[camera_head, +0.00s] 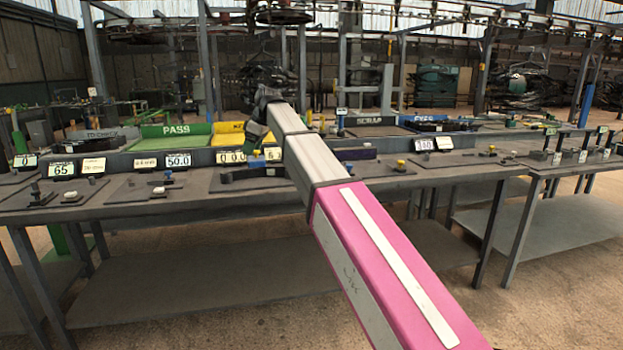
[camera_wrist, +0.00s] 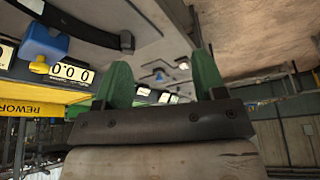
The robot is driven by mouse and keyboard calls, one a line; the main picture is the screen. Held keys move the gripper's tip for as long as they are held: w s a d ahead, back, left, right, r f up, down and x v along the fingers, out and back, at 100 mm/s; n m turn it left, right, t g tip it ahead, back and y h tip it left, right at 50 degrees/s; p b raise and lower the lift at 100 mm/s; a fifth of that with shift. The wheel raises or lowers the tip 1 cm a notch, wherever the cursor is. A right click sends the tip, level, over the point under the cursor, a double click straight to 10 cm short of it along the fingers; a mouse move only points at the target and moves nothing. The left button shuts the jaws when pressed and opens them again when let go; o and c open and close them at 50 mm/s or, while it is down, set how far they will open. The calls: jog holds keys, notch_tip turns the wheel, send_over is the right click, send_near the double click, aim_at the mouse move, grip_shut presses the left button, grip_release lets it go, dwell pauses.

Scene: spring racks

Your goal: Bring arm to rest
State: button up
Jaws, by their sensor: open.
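My arm reaches from the lower right of the head view up toward the bench (camera_head: 240,203), with a pink link nearest the camera. My gripper (camera_head: 258,130) is at the arm's far end, above the back of the bench; it is small and partly hidden by the arm there. In the wrist view my gripper (camera_wrist: 163,90) shows two green fingers spread apart with nothing between them. The gripper is open and empty. The wrist view is turned over, with the bench top in its upper part.
Yellow (camera_head: 229,134) and green PASS (camera_head: 174,138) trays stand behind the bench's back rail. Number displays (camera_head: 178,160) line the rail. In the wrist view a blue block with a yellow knob (camera_wrist: 42,45) and a dark curved bar (camera_wrist: 75,25) are left of the fingers.

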jog(key=s+d+f+m+h, duration=0.1)
jog(key=s+d+f+m, duration=0.25)
jog(key=d+f, duration=0.9)
jog(key=s+d+f+m+h, duration=0.15)
jog(key=d+f+m, duration=0.35)
jog(key=d+f, duration=0.75)
jog(key=s+d+f+m+h, duration=0.1)
jog(key=s+d+f+m, duration=0.3)
jog(key=s+d+f, duration=0.3)
jog(key=s+d+f+m+h, duration=0.1)
jog(key=s+d+f+m, duration=0.2)
jog(key=s+d+f, duration=0.4)
jog(key=s+f, duration=0.5)
jog(key=f, duration=0.3)
jog(key=shift+d+f+m+g, duration=0.2)
jog(key=shift+f+m+g, duration=0.1)
jog(key=shift+f+m, duration=0.05)
